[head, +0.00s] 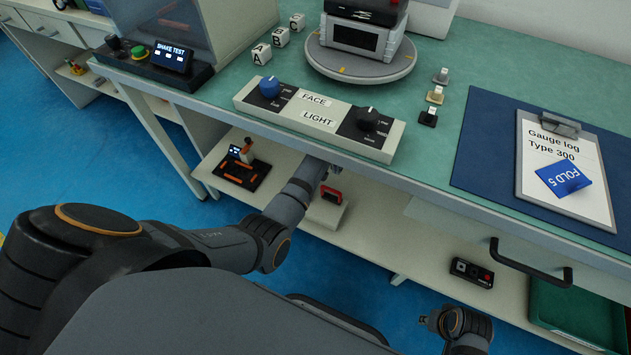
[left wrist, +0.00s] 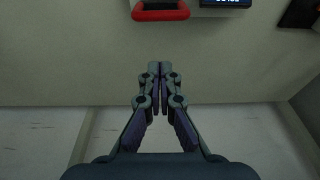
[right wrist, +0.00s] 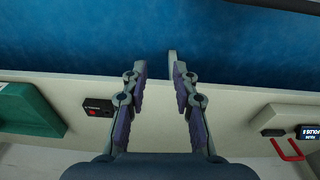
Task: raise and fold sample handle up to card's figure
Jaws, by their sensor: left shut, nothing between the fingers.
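A blue card (head: 563,178) reading "FOLD 5" lies on the clipboard (head: 535,192) on the bench's right. A pale box with a red handle (head: 331,194) stands on the lower shelf, partly behind my left arm. The red handle (left wrist: 160,11) shows at the top of the left wrist view, beside a dark display (left wrist: 226,3), and at the right wrist view's right edge (right wrist: 290,151). My left gripper (head: 332,170) is shut and empty, under the bench edge near the handle; the two look apart. My right gripper (right wrist: 156,68) is open and empty, low in front of the shelf.
A control panel (head: 318,119) with two knobs sits at the bench edge above my left gripper. An orange-black device (head: 241,169) and a small black box (head: 472,272) stand on the lower shelf. A drawer handle (head: 530,265) juts out at right, above a green tray (head: 575,310).

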